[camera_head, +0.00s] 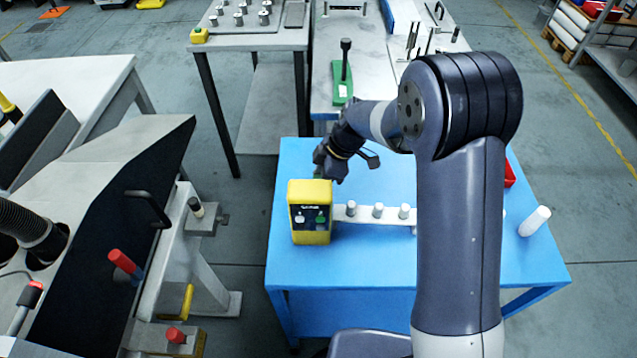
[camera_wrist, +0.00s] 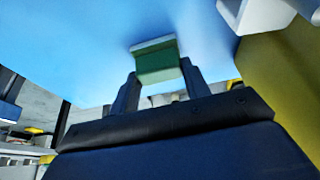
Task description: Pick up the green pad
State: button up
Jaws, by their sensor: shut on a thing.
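The green pad (camera_wrist: 157,64) shows in the wrist view as a small green block with a pale edge along its far side. It sits between the two fingers of my gripper (camera_wrist: 158,82), which is shut on it. The blue table top (camera_wrist: 90,50) fills the view behind the pad. In the head view my gripper (camera_head: 328,165) is over the blue table, just behind the yellow box. The pad is hard to make out there, and the fingertips are partly hidden behind the box.
The yellow box (camera_head: 310,225) with buttons stands close in front of my gripper. A white strip with several pegs (camera_head: 378,211) lies to its right. The table's front left is clear.

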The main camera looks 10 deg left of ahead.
notch_tip(320, 180, up, 10)
jog(key=b, duration=0.1)
jog(key=shift+b, duration=0.3)
